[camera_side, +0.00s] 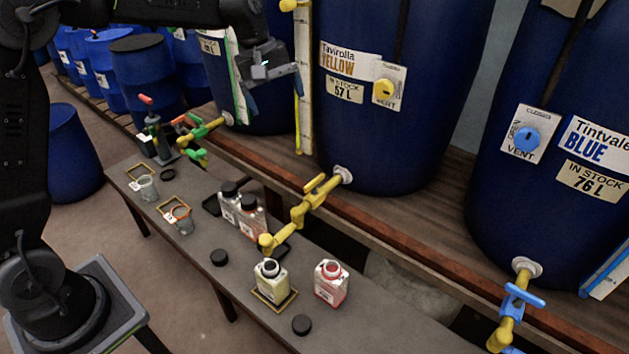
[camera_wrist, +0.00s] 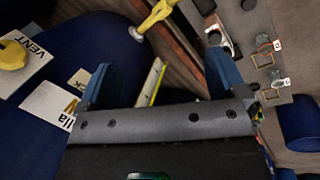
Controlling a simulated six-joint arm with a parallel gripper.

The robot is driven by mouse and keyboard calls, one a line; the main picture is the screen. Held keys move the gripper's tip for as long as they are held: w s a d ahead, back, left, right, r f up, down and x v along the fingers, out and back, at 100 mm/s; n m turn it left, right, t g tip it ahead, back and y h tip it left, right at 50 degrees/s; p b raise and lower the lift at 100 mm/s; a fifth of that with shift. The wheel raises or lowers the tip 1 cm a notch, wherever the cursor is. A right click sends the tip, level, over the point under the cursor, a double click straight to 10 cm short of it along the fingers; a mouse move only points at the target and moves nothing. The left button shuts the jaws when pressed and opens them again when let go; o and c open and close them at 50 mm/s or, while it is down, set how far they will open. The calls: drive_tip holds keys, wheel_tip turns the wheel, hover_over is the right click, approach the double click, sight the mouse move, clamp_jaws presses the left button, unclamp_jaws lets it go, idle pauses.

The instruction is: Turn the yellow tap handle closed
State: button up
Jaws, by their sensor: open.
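The yellow tap (camera_side: 298,212) sticks out from the base of the blue vat (camera_side: 395,140) labelled YELLOW. Its short yellow handle (camera_side: 315,183) appears to lie roughly along the pipe. The spout ends above a small bottle with pale yellow contents (camera_side: 271,284); a stream cannot be made out. In the wrist view the yellow tap (camera_wrist: 155,16) shows at the top, beyond the fingertips. My gripper (camera_side: 274,90) is open and empty, in front of the vats, above and left of the handle and apart from it. Both fingers also show in the wrist view (camera_wrist: 158,78).
A blue tap (camera_side: 515,305) is at right, green and red taps at left. A yellow vent knob (camera_side: 384,89) sits on the vat.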

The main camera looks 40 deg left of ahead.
drive_tip(key=shift+o, duration=0.7)
drive_tip(key=w+a+f+n, duration=0.1)
drive_tip(key=w+f+n, duration=0.1)
drive_tip(key=w+f, duration=0.3)
drive_tip(key=shift+w+a+f+n+g+h, duration=0.3)
drive_tip(key=shift+w+a+f+g+h, duration=0.1)
drive_tip(key=shift+f, duration=0.15)
drive_tip(key=n+g+h, duration=0.1)
drive_tip(key=n, duration=0.3)
approach(314, 179)
drive_tip(key=x, duration=1)
drive_tip(key=shift+d+f, duration=0.2)
drive_tip(key=shift+c, duration=0.4)
drive_tip(key=c, duration=0.6)
drive_tip(key=shift+o, duration=0.2)
